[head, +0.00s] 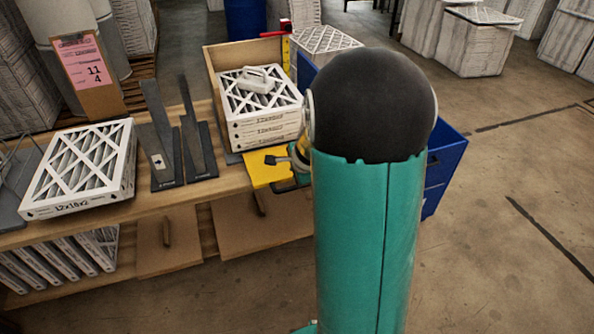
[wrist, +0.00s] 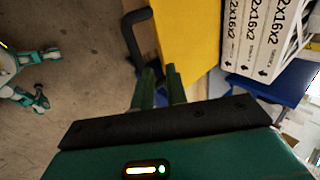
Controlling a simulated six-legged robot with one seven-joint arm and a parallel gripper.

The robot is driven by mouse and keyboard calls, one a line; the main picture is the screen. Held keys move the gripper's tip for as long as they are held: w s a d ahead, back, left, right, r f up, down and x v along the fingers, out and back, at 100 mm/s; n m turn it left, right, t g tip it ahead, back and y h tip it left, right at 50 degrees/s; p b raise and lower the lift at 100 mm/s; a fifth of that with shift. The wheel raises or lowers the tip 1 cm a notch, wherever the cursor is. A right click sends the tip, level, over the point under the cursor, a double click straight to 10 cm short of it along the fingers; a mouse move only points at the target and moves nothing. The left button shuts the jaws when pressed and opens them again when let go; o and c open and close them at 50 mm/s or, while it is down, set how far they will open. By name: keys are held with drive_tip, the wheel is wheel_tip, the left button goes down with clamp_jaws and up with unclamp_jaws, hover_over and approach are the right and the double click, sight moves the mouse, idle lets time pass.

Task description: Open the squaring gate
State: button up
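The squaring gate appears to be the yellow panel (head: 262,168) at the front of the wooden box (head: 238,56) that holds stacked filters (head: 262,110). It also fills the upper middle of the wrist view (wrist: 185,38). A black bar handle (wrist: 133,40) stands out from its left edge there. In the head view my arm hides most of the gripper.
The filter stack's printed sides (wrist: 255,38) stand right of the yellow panel in the wrist view. On the bench are a loose filter (head: 85,165) and dark metal brackets (head: 160,150). A blue bin (head: 440,165) stands behind my arm. Floor at the right is clear.

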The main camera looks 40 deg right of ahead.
drive_tip(key=o, duration=0.3)
drive_tip(key=shift+w+f, duration=0.2)
drive_tip(key=shift+w, duration=0.15)
drive_tip(key=shift+o, duration=0.4)
drive_tip(key=shift+s+r, duration=0.15)
drive_tip(key=shift+s, duration=0.05)
drive_tip(key=shift+w, duration=0.2)
drive_tip(key=v, duration=1.4)
drive_tip(key=shift+c, duration=0.3)
